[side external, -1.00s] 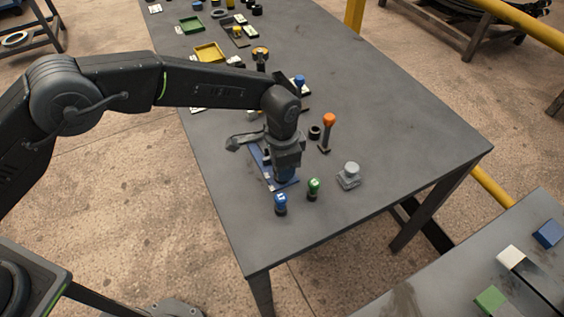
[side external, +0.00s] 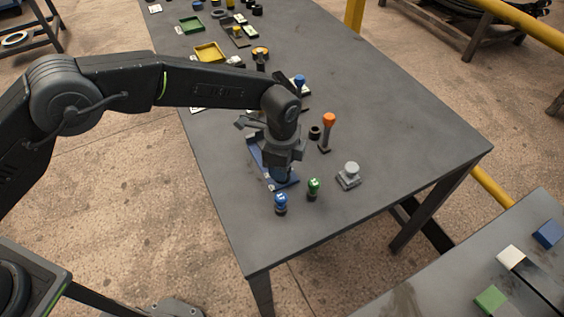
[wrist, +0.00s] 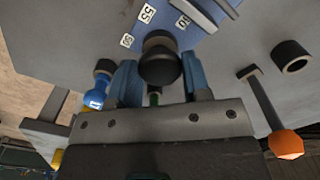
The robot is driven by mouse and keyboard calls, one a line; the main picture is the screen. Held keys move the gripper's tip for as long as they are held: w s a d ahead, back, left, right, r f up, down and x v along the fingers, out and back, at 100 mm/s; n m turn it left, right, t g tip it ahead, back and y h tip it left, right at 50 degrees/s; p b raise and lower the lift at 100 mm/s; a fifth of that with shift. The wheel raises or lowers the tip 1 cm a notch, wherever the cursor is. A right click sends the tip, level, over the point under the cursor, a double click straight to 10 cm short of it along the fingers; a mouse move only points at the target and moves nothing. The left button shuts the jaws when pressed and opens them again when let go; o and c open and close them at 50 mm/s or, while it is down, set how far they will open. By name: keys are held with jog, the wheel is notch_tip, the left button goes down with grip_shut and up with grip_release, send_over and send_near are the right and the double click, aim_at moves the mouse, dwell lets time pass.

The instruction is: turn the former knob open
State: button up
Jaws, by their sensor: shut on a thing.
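The former is a blue plate (side external: 257,160) with white number labels, on the table under my gripper. In the wrist view the blue plate (wrist: 195,25) shows labels along its edge. Its black round knob (wrist: 160,60) sits between the two blue fingers of my gripper (wrist: 160,78), which is shut on it. In the side external view my gripper (side external: 282,172) points down over the plate and hides the knob.
A blue-topped peg (side external: 280,203) and a green-topped peg (side external: 313,188) stand just in front. A grey block with a round top (side external: 349,175), an orange-topped post (side external: 328,130) and a black ring (side external: 315,132) stand to the right. The table's right side is clear.

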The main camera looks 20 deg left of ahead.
dwell(0.4)
jog(key=o, duration=0.9)
notch_tip(320, 180, up, 14)
jog(key=shift+f, duration=0.1)
dwell(0.4)
jog(key=s+a+r+n+t, duration=0.1)
jog(key=s+a+r+n, duration=0.3)
jog(key=a+r, duration=0.45)
jog(key=s+a+r+n+t, duration=0.2)
jog(key=s+a+r+n, duration=0.25)
jog(key=a+r, duration=0.4)
jog(key=s+a+f+n+t, duration=0.1)
jog(key=s+a+n, duration=0.2)
jog(key=s+a, duration=0.1)
jog(key=s+a+f+n, duration=0.2)
jog(key=s+a+n, duration=0.1)
jog(key=s+a, duration=0.2)
jog(key=s+a+f+n+t, duration=0.1)
jog(key=s+a+n, duration=0.2)
jog(key=s, duration=0.5)
jog(key=shift+s+a+f+n+t, duration=0.1)
jog(key=shift+a+f+n+t, duration=0.2)
jog(key=shift+a, duration=0.5)
